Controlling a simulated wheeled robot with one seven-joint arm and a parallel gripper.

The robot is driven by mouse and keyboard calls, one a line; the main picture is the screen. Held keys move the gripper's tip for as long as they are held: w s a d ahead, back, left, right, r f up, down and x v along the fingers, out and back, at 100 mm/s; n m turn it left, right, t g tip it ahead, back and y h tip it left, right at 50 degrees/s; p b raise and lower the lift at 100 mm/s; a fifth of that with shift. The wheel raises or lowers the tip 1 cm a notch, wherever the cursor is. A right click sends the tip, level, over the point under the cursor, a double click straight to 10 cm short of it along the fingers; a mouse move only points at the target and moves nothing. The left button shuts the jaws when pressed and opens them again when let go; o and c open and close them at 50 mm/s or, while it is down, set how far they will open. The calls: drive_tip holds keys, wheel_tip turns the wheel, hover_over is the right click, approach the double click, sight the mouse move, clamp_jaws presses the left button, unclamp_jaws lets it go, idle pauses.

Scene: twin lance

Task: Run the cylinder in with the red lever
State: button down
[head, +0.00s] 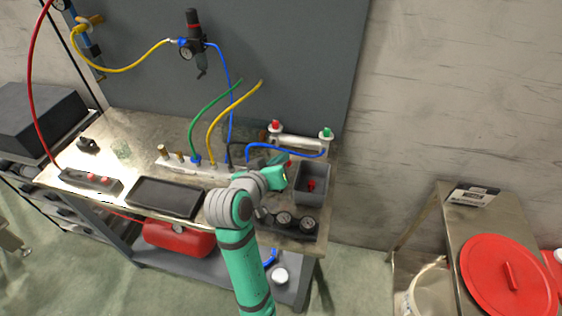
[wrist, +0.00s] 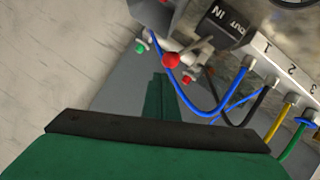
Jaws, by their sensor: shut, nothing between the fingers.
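The silver cylinder (head: 300,141) lies along the back right of the bench, with a red fitting at its left end and a green one at its right. The wrist view shows its green fitting (wrist: 140,48) and red fitting (wrist: 187,79); its body is mostly hidden there. The red lever's ball knob (wrist: 171,60) stands out from a dark block (wrist: 225,28) marked OUT and IN. A red spot beside my gripper in the head view may be this knob (head: 288,163). My gripper (head: 283,176) is shut and empty, close to the knob; contact cannot be told.
A white manifold (head: 185,166) with numbered ports and coloured hoses lies left of my gripper. A grey bin (head: 320,193) with a red item stands at the right. Gauges (head: 284,219) sit in front, a black tray (head: 166,198) to the left. The blue hose runs near my gripper.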

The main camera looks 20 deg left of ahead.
drive_tip(key=w+r+v, duration=0.1)
drive_tip(key=r+v, duration=0.1)
drive_tip(key=v, duration=1)
drive_tip(key=shift+s+a+r, duration=0.35)
drive_tip(key=shift+r, duration=0.15)
